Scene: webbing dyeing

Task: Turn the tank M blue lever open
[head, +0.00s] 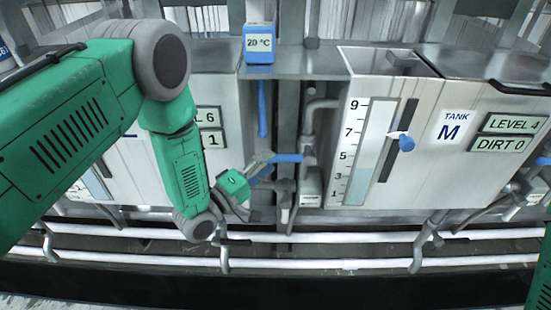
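Tank M (449,132) is the pale metal tank on the right, with a level scale on its front. A blue lever (287,158) sticks out sideways, roughly level, from the pipework at the left of tank M. My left gripper (262,184) is just left of this lever, its grey fingers looking spread apart. A blue strip shows between or behind the fingers; I cannot tell whether it is part of the lever or whether they touch it. My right gripper is out of view; only a green arm part shows at the lower right edge.
A blue pointer (405,142) sits on tank M's front slot. Grey pipes (309,125) crowd the gap between the tanks. White horizontal pipes (330,237) run below.

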